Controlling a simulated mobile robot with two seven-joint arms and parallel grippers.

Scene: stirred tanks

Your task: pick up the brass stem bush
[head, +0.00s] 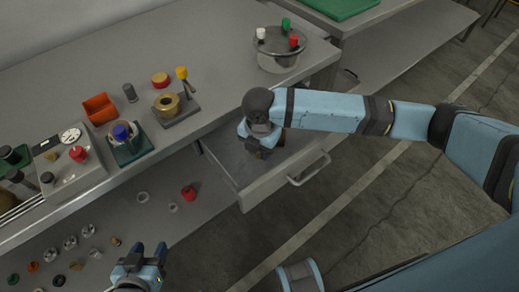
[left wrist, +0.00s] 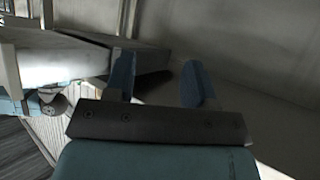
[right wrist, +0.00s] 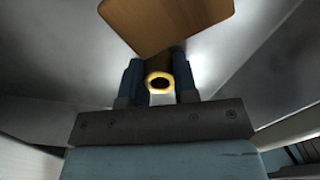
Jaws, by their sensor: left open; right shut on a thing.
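The brass stem bush (right wrist: 159,82) shows in the right wrist view as a small yellow ring with a dark bore. My right gripper (right wrist: 160,88) is shut on it, with one finger on each side. In the head view my right gripper (head: 260,150) is inside the open drawer (head: 222,158), and the arm hides most of the bush there. My left gripper (head: 146,262) is open and empty, low in front of the bench shelf; its two fingers (left wrist: 160,80) stand apart in the left wrist view.
A brown block or board (right wrist: 165,22) lies just beyond the bush. On the bench stand an orange bin (head: 100,108), a brass-coloured part on a grey stand (head: 167,103) and a round grey tank (head: 278,50). Several small rings and a red knob (head: 188,192) lie on the lower shelf.

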